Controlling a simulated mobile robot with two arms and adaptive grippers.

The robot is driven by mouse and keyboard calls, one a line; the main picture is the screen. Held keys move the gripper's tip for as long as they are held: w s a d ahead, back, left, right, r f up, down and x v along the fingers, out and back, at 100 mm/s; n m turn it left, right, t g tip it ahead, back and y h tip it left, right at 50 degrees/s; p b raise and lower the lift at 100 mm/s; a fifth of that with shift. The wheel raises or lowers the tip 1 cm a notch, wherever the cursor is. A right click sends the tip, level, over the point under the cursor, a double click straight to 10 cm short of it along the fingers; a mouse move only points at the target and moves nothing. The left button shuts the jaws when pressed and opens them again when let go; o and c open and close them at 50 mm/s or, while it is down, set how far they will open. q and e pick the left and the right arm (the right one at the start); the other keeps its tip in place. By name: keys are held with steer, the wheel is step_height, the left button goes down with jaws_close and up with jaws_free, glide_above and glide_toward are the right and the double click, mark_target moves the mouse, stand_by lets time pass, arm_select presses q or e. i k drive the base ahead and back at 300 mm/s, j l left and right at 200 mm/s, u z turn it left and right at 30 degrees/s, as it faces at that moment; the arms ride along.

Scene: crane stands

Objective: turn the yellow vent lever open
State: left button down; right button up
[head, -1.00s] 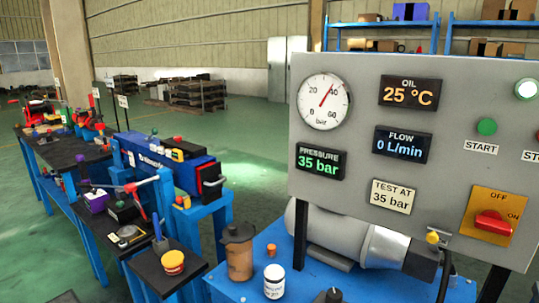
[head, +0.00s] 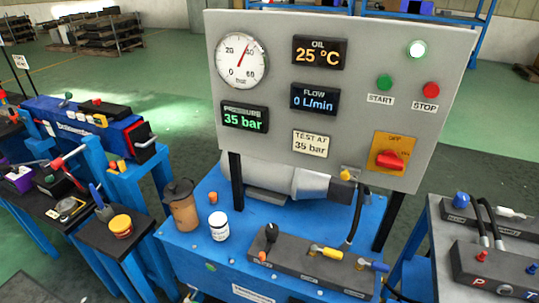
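A yellow lever (head: 328,252) is on the dark valve block (head: 290,262) at the front of the blue bench. It lies nearly flat, pointing right along the block. A blue lever (head: 373,265) sits to its right, and a black knob (head: 271,233) stands upright to its left. A smaller yellow knob (head: 346,175) shows just below the grey panel. Neither of my grippers is in view.
The grey panel (head: 230,130) stands behind the block; its pressure display (head: 244,118) reads 35 bar. A brown canister (head: 182,208) and white jar (head: 219,227) stand on the blue bench (head: 185,245) at left. Hoses (head: 357,215) rise behind the block.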

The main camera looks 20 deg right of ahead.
mark_target(327, 252)
steer(key=i+j+z, duration=0.1)
steer(key=z, duration=1.2)
